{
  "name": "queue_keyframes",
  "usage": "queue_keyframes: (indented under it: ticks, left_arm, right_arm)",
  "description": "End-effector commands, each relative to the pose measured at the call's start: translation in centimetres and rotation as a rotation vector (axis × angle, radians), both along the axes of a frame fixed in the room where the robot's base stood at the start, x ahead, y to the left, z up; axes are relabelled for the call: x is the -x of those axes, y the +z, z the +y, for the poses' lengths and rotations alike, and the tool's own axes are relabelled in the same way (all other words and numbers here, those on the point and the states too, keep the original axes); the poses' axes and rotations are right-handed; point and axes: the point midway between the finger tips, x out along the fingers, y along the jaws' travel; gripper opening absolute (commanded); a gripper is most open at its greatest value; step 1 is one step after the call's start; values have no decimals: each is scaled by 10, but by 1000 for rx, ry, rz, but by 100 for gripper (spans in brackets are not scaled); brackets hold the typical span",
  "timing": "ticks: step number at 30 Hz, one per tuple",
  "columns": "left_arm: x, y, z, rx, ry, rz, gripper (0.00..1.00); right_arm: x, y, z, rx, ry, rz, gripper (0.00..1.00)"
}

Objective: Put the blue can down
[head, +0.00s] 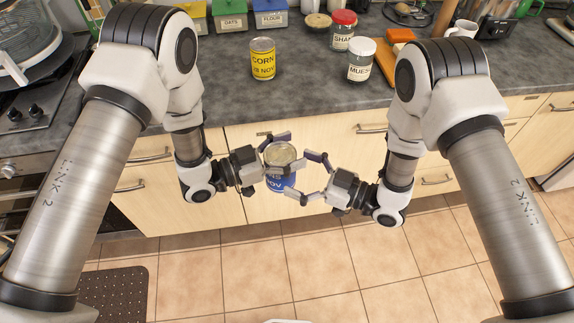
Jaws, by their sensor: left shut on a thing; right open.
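The blue can (282,182) is in the middle of the head view, upright or nearly so, in the air in front of the cabinet doors, below the counter's front edge. Its metal lid faces up and its blue label is partly covered by fingers. My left gripper (279,153) is shut on it from the left. My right gripper (318,175) is open on the can's right side, its fingers spread close to the can. I cannot tell whether they touch it.
The grey counter (310,92) has free room near its front edge. On it stand a yellow corn can (263,60), two labelled jars (343,30) (361,60), an orange board (399,60), and coloured boxes (229,16) at the back. A hob (30,105) is at left.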

Motion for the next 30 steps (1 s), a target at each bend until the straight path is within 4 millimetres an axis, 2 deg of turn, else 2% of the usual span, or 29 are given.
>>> queue_keyframes:
  ticks: [3, 6, 15, 16, 20, 21, 23, 24, 25, 27, 30]
  left_arm:
    - [0, 1, 0, 1, 0, -2, 2]
    - [0, 1, 0, 1, 0, -2, 2]
    - [0, 1, 0, 1, 0, -2, 2]
    - [0, 1, 0, 1, 0, -2, 2]
    - [0, 1, 0, 1, 0, -2, 2]
    - [0, 1, 0, 1, 0, -2, 2]
    - [0, 1, 0, 1, 0, -3, 2]
    - [-1, 1, 0, 1, 1, -3, 2]
    - [-1, 1, 0, 1, 1, -3, 75]
    - [-1, 1, 0, 0, 2, -4, 100]
    - [-1, 1, 0, 0, 1, -2, 100]
  right_arm:
    - [-7, 0, 22, 1, 4, -2, 100]
    - [-12, 0, 32, 0, 2, 0, 100]
    - [-14, 0, 36, -1, -2, 2, 100]
    - [-14, 0, 36, -1, -2, 2, 96]
    - [-14, 0, 36, -1, -1, 2, 50]
    - [-14, 0, 36, -1, 0, 2, 36]
    - [-13, 0, 36, 0, 1, 2, 15]
    - [-13, 0, 36, 0, 2, 2, 15]
    - [-13, 1, 36, -1, 2, 1, 15]
    - [-13, 0, 36, -2, 2, 1, 15]
    - [-13, 0, 36, -1, 1, 1, 15]
